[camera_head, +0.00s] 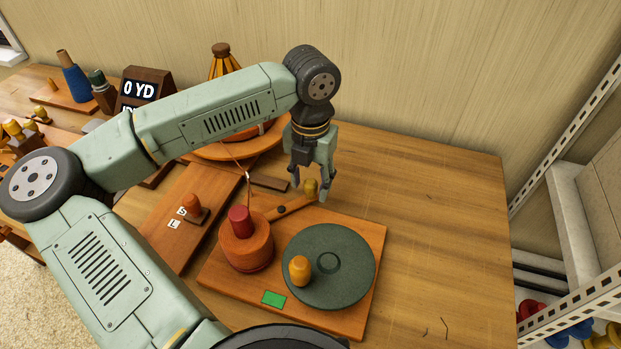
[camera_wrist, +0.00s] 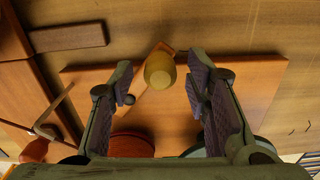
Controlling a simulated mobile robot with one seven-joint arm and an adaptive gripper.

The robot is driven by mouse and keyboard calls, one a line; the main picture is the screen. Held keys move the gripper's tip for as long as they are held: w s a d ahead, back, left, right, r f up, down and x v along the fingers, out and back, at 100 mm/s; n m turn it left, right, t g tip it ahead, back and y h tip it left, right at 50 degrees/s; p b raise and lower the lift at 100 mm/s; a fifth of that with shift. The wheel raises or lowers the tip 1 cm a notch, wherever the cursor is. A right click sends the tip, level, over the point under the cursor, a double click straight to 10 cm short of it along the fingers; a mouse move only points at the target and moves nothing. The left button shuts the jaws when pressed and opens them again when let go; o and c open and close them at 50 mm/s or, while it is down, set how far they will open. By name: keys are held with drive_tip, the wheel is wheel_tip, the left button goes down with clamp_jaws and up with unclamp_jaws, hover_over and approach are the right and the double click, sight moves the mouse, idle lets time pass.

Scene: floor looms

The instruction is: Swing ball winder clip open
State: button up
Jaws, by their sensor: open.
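The ball winder base (camera_head: 346,323) is an orange-brown wooden board on the table. It carries a round orange wooden body with a red top (camera_head: 240,219) at left and a dark green disc (camera_head: 345,262) with a yellow knob (camera_head: 299,268) at right. The clip arm (camera_head: 289,208) is a wooden bar along the back of the board, with a yellow knob (camera_head: 310,188) at its end. My gripper (camera_head: 311,192) is above the back of the board, pointing down and open around that knob. In the wrist view the knob (camera_wrist: 160,70) sits between the spread fingers, with a gap on each side.
A dark sign reading "0 YD" (camera_head: 144,86), a blue cone (camera_head: 74,77) and a round wooden stand stand at the back left. A board with a small switch (camera_head: 192,207) lies left of the winder. The table to the right (camera_head: 448,215) is clear.

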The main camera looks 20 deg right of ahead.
drive_tip(key=shift+f, duration=0.5)
clamp_jaws()
idle(0.6)
